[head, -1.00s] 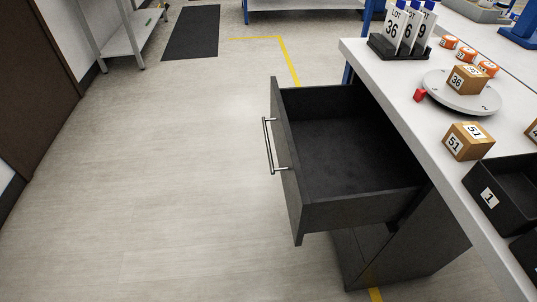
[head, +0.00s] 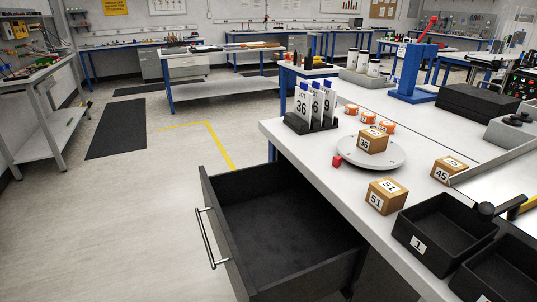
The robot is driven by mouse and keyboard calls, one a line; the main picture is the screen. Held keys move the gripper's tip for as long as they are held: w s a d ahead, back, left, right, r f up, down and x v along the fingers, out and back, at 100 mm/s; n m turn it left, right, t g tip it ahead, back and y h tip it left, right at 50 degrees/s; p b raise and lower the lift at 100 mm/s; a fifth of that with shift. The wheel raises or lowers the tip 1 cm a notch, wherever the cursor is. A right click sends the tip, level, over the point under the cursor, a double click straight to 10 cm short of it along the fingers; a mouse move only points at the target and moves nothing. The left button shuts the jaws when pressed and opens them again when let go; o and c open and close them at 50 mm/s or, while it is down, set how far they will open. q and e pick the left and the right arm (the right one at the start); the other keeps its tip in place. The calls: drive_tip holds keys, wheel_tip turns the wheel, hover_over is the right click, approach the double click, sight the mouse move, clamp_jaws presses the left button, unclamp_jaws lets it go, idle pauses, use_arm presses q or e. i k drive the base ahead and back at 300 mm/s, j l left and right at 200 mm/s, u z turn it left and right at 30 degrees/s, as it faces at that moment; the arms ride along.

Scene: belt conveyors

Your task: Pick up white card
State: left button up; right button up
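Several white cards stand upright in a black holder (head: 311,124) at the far left part of the white bench (head: 290,135). The front white card (head: 301,104) reads "LOT 36". Behind it stand a card with a 6 (head: 316,102) and a card with a 9 (head: 328,101). The cards have blue parts at their tops. Neither of my grippers shows in the head view.
An open, empty dark drawer (head: 285,225) juts out below the bench's left edge. A round grey turntable (head: 348,154) holds box 36 (head: 372,140); a red block (head: 337,160) lies beside it. Boxes 51 (head: 386,197) and 45 (head: 447,170), orange rolls (head: 351,109) and black bin 1 (head: 420,245) are nearby.

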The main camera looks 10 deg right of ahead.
sight(303, 99)
drive_tip(key=i+j, duration=0.1)
drive_tip(key=j+u, duration=0.1)
drive_tip(key=j, duration=0.25)
drive_tip(key=i+j+u, duration=0.1)
drive_tip(key=i+j, duration=0.3)
drive_tip(key=i+j+u, duration=0.1)
drive_tip(key=i+j, duration=0.25)
drive_tip(key=i, duration=0.2)
drive_tip(key=i+j+u, duration=0.1)
drive_tip(key=i+j, duration=0.25)
drive_tip(key=i, duration=0.15)
drive_tip(key=i+z, duration=0.25)
drive_tip(key=z, duration=0.15)
drive_tip(key=i+z, duration=0.35)
drive_tip(key=i+j+z, duration=0.15)
drive_tip(key=z, duration=0.25)
drive_tip(key=i+j+z, duration=0.35)
drive_tip(key=k+l, duration=0.05)
drive_tip(key=l, duration=0.05)
